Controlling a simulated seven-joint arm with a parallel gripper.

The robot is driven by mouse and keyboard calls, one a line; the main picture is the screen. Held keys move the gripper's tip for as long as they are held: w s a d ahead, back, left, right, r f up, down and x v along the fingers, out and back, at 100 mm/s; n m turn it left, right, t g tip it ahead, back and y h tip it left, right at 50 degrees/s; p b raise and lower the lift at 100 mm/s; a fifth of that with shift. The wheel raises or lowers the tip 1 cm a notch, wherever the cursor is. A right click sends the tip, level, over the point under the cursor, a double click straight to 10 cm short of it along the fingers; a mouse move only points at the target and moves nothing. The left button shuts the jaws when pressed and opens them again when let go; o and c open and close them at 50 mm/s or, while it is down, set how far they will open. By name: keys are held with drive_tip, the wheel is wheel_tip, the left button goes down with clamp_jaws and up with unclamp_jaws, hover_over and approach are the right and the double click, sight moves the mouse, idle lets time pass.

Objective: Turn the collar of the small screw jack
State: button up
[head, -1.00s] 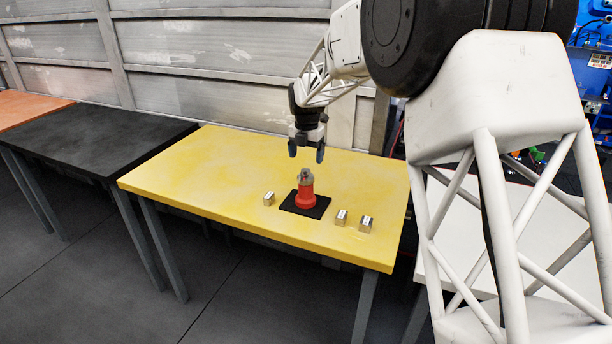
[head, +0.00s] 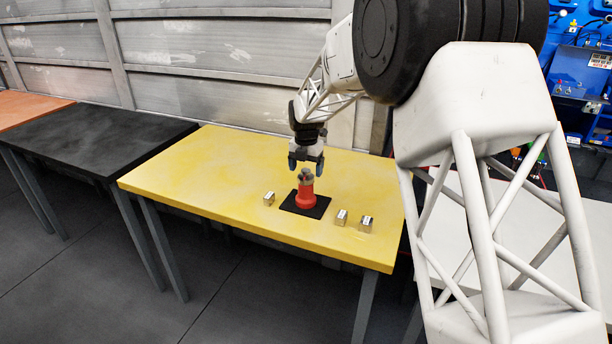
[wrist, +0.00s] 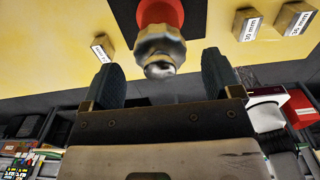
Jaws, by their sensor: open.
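The small screw jack (head: 306,190) has a red body and a grey top, and stands upright on a black mat (head: 289,203) on the yellow table. Its grey lobed collar (wrist: 160,44) with a rounded metal tip shows in the wrist view, partly covering the red body. My gripper (head: 306,165) is open and empty, close above the jack's top in the head view. In the wrist view the two fingers of my gripper (wrist: 161,78) stand apart to the left and right, with the collar between them in the picture. I cannot tell whether the fingers are level with the collar.
Small labelled metal blocks lie around the mat: one at left (head: 269,199) and two at right (head: 341,217) (head: 365,223). The rest of the yellow table (head: 200,170) is clear. A black table (head: 90,135) stands to the left, a white one (head: 470,220) to the right.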

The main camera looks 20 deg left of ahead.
drive_tip(key=shift+f, duration=1.45)
drive_tip(key=c, duration=0.9)
drive_tip(key=shift+m, duration=0.4)
